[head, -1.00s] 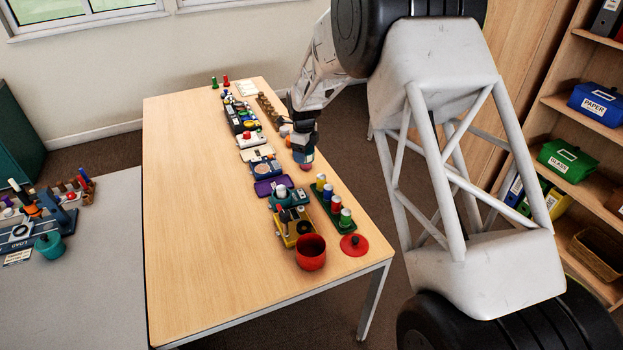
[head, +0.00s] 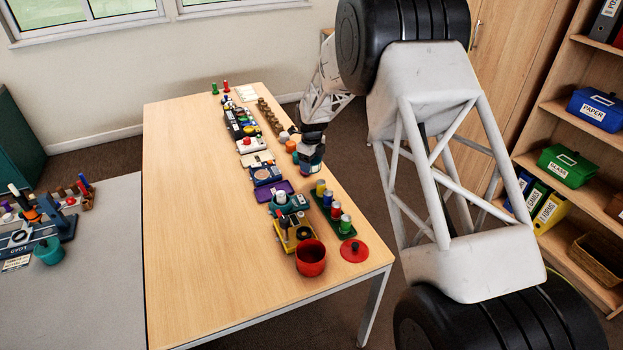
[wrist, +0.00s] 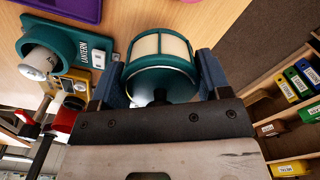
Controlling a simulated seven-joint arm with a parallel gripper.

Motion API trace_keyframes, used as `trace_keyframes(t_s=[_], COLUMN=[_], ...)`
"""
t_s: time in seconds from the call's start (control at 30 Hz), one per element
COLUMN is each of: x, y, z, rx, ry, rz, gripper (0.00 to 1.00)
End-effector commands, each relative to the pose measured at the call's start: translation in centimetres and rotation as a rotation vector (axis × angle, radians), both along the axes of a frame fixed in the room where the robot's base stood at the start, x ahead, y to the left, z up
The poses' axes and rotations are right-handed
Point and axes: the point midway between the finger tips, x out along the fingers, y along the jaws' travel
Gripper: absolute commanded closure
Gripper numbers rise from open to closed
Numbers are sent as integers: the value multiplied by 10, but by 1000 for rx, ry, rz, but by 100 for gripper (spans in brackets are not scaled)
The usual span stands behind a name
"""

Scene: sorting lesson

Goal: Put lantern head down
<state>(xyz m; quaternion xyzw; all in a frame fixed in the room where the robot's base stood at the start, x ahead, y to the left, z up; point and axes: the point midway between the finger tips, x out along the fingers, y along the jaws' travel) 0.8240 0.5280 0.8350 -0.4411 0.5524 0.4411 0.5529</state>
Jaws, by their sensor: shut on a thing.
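My gripper (wrist: 160,82) is shut on the lantern head (wrist: 160,48), a teal piece with cream panels and a black knob. The knob faces my palm, and a blue finger presses on each side. In the head view my gripper (head: 311,160) is above the table's right side, beyond the lantern base; the held head is small and hard to make out there. The teal lantern base (wrist: 84,50), labelled LANTERN, is at the left in the wrist view, with a white bulb (wrist: 38,62) in its ring. In the head view the base (head: 289,202) stands near the table's front.
A yellow tray (head: 295,237), a red pot (head: 310,258), a red lid (head: 354,250) and a green rack (head: 333,212) of coloured cylinders surround the base. A purple tray (head: 273,192) lies behind it. The table's left side (head: 200,220) is clear.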

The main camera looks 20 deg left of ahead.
Motion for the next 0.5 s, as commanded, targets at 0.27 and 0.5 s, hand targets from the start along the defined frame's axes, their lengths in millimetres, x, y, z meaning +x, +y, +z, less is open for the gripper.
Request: trace_keyframes(t_s=[0.27,0.5], x=[0,0], y=[0,0], z=[-31,-33], rx=[0,0], ry=[0,0], rz=[0,0], gripper=[54,54])
